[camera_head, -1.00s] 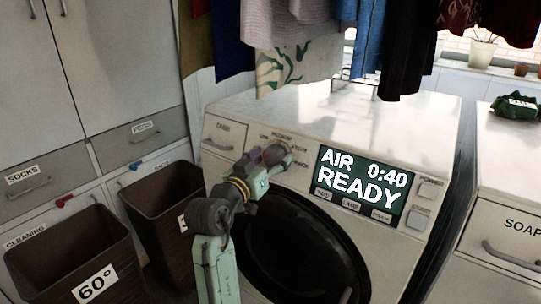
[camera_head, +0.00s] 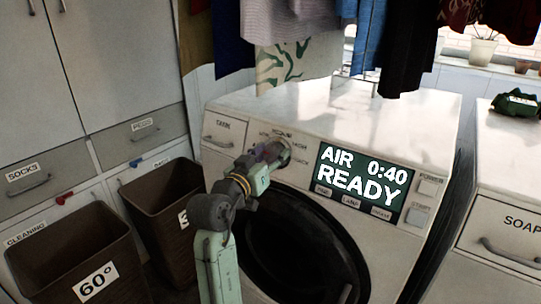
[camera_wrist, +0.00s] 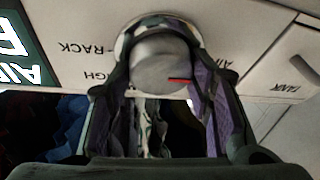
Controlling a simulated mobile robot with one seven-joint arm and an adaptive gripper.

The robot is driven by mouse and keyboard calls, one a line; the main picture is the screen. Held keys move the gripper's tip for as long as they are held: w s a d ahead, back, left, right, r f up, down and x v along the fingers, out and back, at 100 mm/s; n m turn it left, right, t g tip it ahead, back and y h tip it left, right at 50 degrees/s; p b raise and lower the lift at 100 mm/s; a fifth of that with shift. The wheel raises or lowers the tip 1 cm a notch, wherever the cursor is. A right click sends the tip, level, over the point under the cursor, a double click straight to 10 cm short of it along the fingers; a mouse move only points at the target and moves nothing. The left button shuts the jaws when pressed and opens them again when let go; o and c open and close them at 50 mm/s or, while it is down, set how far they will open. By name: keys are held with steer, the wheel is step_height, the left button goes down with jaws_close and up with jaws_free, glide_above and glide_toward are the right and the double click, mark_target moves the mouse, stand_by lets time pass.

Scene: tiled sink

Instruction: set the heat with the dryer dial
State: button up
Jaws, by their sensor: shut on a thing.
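The dryer dial (camera_wrist: 160,65) is a round grey knob with a red pointer mark, seen close up in the wrist view. It also shows on the dryer's front panel in the head view (camera_head: 281,150), partly hidden by my gripper. My gripper (camera_wrist: 163,88) is shut on the dial, with one purple-padded finger on each side. In the head view my gripper (camera_head: 262,155) reaches the dial from the lower left. The display (camera_head: 362,177) right of the dial reads AIR 0:40 READY.
The dryer's dark round door (camera_head: 300,245) is below the dial. POWER and START buttons (camera_head: 425,200) are right of the display. Clothes (camera_head: 300,60) hang above the dryer. Brown bins (camera_head: 75,250) stand at the left.

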steer(key=shift+f+m+b, duration=0.15)
steer(key=shift+m+b, duration=0.15)
steer(key=shift+b, duration=0.25)
steer(key=shift+c, duration=0.2)
steer(key=shift+m+h+b, duration=0.3)
steer(key=shift+b, duration=0.1)
steer(key=m+b, duration=0.2)
steer(key=m+h+b, duration=0.1)
steer(key=b, duration=0.1)
steer(key=shift+a+f+m+g+b, duration=0.1)
steer(key=shift+f+m+g+b, duration=0.1)
steer(key=shift+m+g+b, duration=0.2)
steer(key=m+h+b, duration=0.1)
steer(key=m+b, duration=0.1)
steer(key=m, duration=0.1)
steer(key=shift+w+r+g+b, duration=0.1)
steer(key=shift+g+b, duration=0.3)
steer(key=shift+r+m+g+h+b, duration=0.15)
steer(key=shift+m+g+h+b, duration=0.4)
steer(key=shift+m+b, duration=0.75)
steer(key=shift+r+m+h, duration=0.1)
steer(key=shift+m+h, duration=0.15)
steer(key=shift+m, duration=0.25)
steer(key=o, duration=1.1)
